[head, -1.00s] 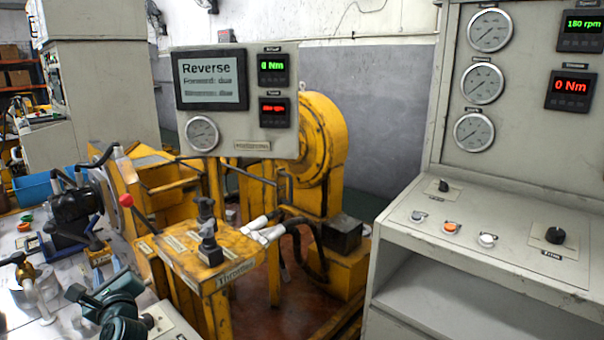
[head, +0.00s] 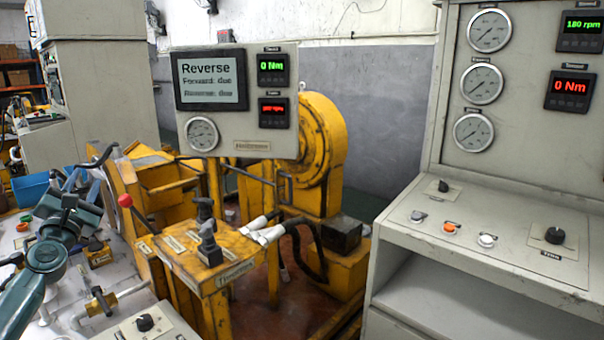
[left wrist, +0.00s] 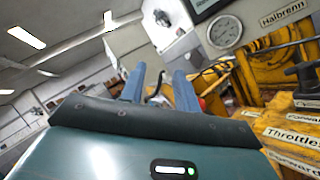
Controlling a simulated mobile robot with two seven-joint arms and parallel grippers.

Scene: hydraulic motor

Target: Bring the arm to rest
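My left arm, teal, comes in from the lower left of the head view. My left gripper (head: 80,182) has two blue fingers pointing up and away, above the left end of the bench. The fingers also show in the left wrist view (left wrist: 159,88), clearly apart with nothing between them, so it is open and empty. The dark motor on the bench is mostly hidden behind my gripper. My right gripper is not in view.
A yellow lever stand (head: 207,262) and yellow test rig (head: 325,150) stand right of my arm. A display panel (head: 236,105) reads "Reverse". A grey console (head: 480,235) stands at the right. A blue bin (head: 30,187) is at the far left.

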